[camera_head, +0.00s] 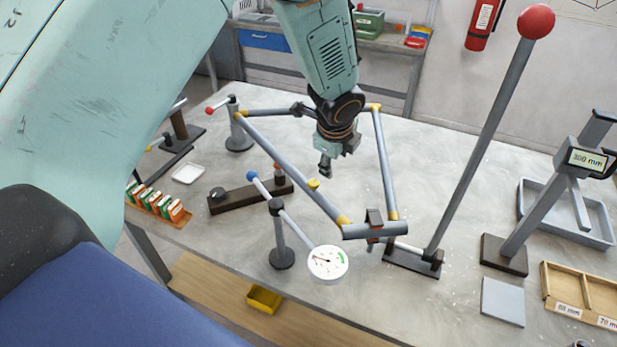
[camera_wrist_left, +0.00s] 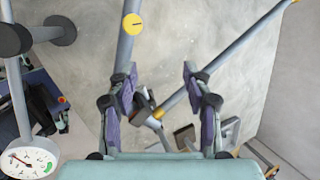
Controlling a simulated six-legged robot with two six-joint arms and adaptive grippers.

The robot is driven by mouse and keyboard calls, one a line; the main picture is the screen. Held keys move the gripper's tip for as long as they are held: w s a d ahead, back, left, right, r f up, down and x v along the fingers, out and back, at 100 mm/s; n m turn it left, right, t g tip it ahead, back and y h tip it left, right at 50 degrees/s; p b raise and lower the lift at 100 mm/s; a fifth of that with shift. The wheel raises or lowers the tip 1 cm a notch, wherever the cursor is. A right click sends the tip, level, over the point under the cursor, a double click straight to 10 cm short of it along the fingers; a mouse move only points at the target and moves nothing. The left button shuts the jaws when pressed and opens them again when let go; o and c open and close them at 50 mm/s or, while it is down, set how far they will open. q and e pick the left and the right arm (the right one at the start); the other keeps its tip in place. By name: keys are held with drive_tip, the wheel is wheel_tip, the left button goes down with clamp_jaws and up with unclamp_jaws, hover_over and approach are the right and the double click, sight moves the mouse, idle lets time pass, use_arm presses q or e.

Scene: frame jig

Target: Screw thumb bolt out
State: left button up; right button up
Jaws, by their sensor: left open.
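A yellow knob (camera_head: 313,184), which looks like the thumb bolt, sits on the near tube of the grey tube frame (camera_head: 293,169). In the left wrist view the knob (camera_wrist_left: 133,23) is a round yellow disc with a dark line across it. My left gripper (camera_head: 325,170) hangs over the frame, close above and to the right of the knob. In the left wrist view my left gripper (camera_wrist_left: 157,74) has its fingers spread with nothing between them. The knob lies beyond the left fingertip there, apart from it. My right gripper shows in neither view.
A dial gauge (camera_head: 327,262) on a stand is in front of the frame. A long red-knobbed lever (camera_head: 482,150) rises to its right. A display stand (camera_head: 540,210) is farther right. A rack of coloured parts (camera_head: 158,206) stands left. Bare tabletop (camera_head: 435,165) lies behind the lever.

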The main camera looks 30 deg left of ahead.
sight(313, 182)
use_arm(q)
drive_tip(key=a+f+m, duration=0.1)
drive_tip(key=f+m, duration=0.1)
drive_tip(key=a+f+m+g+y, duration=0.1)
drive_tip(key=a+f+m, duration=0.1)
drive_tip(key=f+m, duration=0.1)
drive_tip(key=a+f+m+b, duration=0.1)
drive_tip(key=f+m, duration=0.1)
drive_tip(key=m, duration=0.1)
drive_tip(key=shift+a+f+y, duration=0.3)
drive_tip(key=shift+a+f, duration=0.05)
drive_tip(key=shift+s, duration=0.1)
